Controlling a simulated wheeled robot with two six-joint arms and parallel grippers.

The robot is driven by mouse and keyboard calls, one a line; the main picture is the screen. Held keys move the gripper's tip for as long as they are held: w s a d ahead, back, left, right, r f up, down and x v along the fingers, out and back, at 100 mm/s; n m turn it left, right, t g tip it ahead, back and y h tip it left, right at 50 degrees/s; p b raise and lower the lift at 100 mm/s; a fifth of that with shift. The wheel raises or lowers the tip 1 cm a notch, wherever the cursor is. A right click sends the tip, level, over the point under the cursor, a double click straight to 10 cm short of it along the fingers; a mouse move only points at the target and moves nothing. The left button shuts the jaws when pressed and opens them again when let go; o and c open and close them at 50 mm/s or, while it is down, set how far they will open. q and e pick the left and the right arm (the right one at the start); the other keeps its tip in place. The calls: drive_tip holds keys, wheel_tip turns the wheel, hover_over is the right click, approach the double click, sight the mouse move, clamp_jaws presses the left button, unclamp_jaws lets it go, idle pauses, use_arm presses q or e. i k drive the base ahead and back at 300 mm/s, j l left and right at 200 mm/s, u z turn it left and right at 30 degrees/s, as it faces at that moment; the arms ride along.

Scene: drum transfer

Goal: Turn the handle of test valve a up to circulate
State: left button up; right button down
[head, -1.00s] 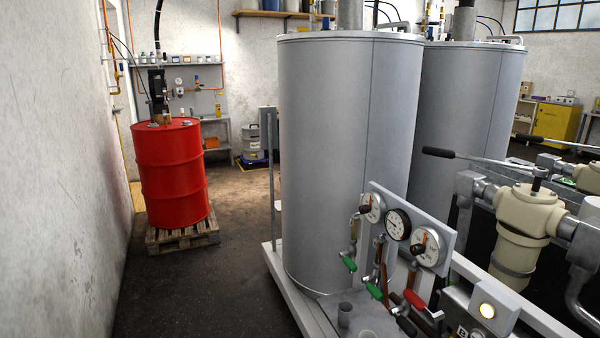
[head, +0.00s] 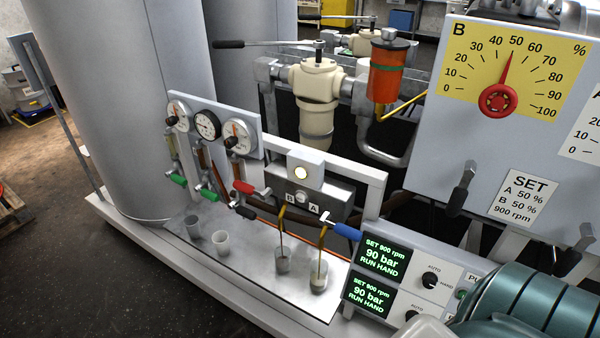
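The grey test block (head: 318,199) carries the labels B and A, with a lit lamp box (head: 303,173) on top. At the A side, a blue handle (head: 346,231) points right and slightly down; it looks like the handle of test valve A. A black handle (head: 243,211) sticks out to the left of the B side. Two yellowish outlet tubes (head: 323,238) run down from the block into two small cups (head: 318,276) on the metal tray (head: 255,262). Neither of my grippers is in view.
A gauge panel (head: 247,125) with red and green handles is left of the block. Two more cups (head: 221,242) stand on the tray. Pump displays (head: 384,257), a teal motor (head: 535,300) and a large dial panel (head: 440,150) crowd the right. The floor (head: 60,270) at left is open.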

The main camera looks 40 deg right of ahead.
sight(341, 229)
drive_tip(key=l+z, duration=0.1)
drive_tip(key=z, duration=0.3)
drive_tip(key=k+l+z, duration=0.1)
drive_tip(key=z, duration=0.35)
drive_tip(key=l+z, duration=0.1)
drive_tip(key=z, duration=0.3)
